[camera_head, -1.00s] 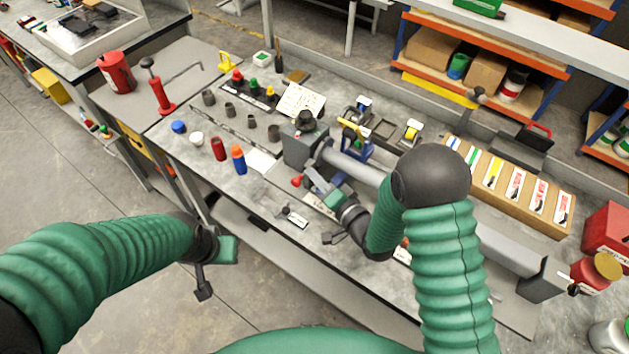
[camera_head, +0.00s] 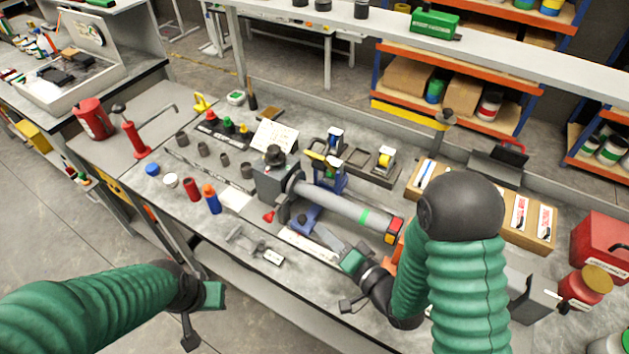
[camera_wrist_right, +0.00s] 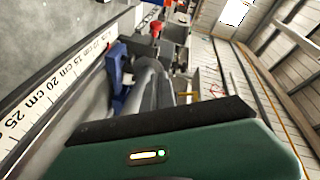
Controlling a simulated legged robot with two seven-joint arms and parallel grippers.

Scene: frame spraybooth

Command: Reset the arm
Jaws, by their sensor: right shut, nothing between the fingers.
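My right arm, with green ribbed sleeves, reaches over the front of the workbench (camera_head: 215,235) from the lower right. Its gripper (camera_head: 327,236) is shut and empty, pointing to the upper left, just in front of a grey tube (camera_head: 335,203) with green and red bands. In the right wrist view the green gripper body (camera_wrist_right: 190,155) fills the bottom, and a ruler strip (camera_wrist_right: 50,85) lies at the left. My left arm comes in from the left; its green gripper body (camera_head: 212,294) hangs in front of the bench, and its fingers cannot be made out.
The tube runs from a grey block (camera_head: 275,182). A red can (camera_head: 191,189) and a blue bottle with an orange top (camera_head: 211,199) stand to the left. A cardboard box (camera_head: 545,222) and a red case (camera_head: 602,245) are at the right. The floor at front left is clear.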

